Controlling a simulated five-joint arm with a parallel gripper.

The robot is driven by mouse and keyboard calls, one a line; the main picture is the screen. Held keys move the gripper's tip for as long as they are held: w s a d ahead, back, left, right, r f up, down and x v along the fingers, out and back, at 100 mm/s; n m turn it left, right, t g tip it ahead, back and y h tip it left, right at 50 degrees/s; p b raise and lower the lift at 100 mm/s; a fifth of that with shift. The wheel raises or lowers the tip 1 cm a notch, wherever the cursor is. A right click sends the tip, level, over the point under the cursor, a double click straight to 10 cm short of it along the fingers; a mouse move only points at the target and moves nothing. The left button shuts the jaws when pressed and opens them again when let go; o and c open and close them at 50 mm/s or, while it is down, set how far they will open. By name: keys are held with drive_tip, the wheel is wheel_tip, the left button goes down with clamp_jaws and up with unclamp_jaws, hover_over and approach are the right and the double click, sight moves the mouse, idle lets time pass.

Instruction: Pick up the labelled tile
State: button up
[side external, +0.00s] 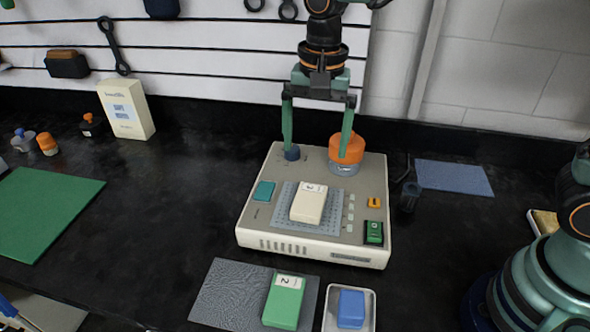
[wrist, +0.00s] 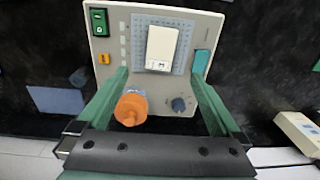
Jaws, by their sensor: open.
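A cream tile (side external: 307,206) with a white label at its far end lies on the perforated grid of the beige device. It also shows in the wrist view (wrist: 162,45). A green tile (side external: 282,305) with a white label reading 2 lies on a grey textured mat (side external: 222,293) in front of the device; the wrist view does not show it. My gripper (side external: 317,148) is open and empty, pointing down above the back edge of the device. Its fingers (wrist: 161,78) are apart from both tiles, with the cream tile farther forward and lower.
An orange-capped jar (side external: 346,149) and a dark blue knob (side external: 292,153) are at the device's back, close to my fingers. A blue block (side external: 351,308) sits in a white tray (side external: 328,321). A green mat (side external: 45,210) lies left; the bench between is clear.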

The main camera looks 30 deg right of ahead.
drive_tip(key=a+f, duration=0.1)
hover_over(309, 200)
drive_tip(key=shift+m, duration=0.3)
drive_tip(key=f, duration=0.6)
drive_tip(key=shift+s+a+f, duration=0.1)
drive_tip(key=shift+a+f, duration=0.3)
drive_tip(key=shift+d+f, duration=0.2)
drive_tip(key=shift+f, duration=1.15)
drive_tip(key=shift+d+f, duration=0.2)
drive_tip(key=shift+f, duration=1.15)
drive_tip(key=c, duration=1.4)
drive_tip(key=shift+c, duration=0.9)
drive_tip(key=shift+r, duration=0.2)
